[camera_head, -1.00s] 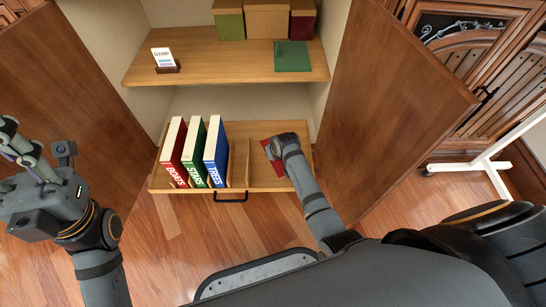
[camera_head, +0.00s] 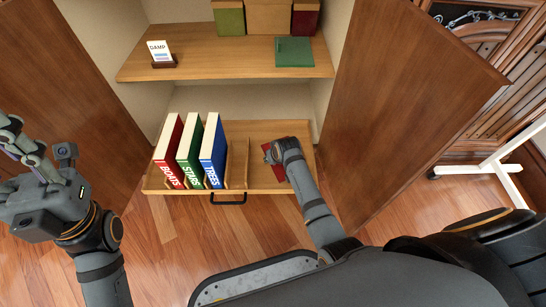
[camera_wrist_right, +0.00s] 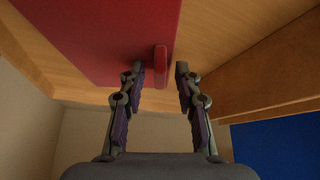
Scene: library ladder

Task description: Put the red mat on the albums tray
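The red mat (camera_head: 279,172) lies flat on the right part of the pull-out albums tray (camera_head: 258,130), partly hidden under my right gripper (camera_head: 270,154). In the right wrist view the mat (camera_wrist_right: 105,35) fills the upper left, with a raised red tab (camera_wrist_right: 160,66) at its edge. My right gripper (camera_wrist_right: 160,72) is open, with one finger on each side of the tab and small gaps showing. My left gripper (camera_head: 22,150) is at the far left, well away from the tray; its fingers are hard to read.
Boats (camera_head: 168,151), Stars (camera_head: 190,150) and Trees (camera_head: 213,150) albums stand on the tray's left, beside wooden dividers (camera_head: 238,164). A shelf (camera_head: 220,66) above holds a DAMP card (camera_head: 160,52), a green mat (camera_head: 294,52) and boxes. Open doors flank the cabinet.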

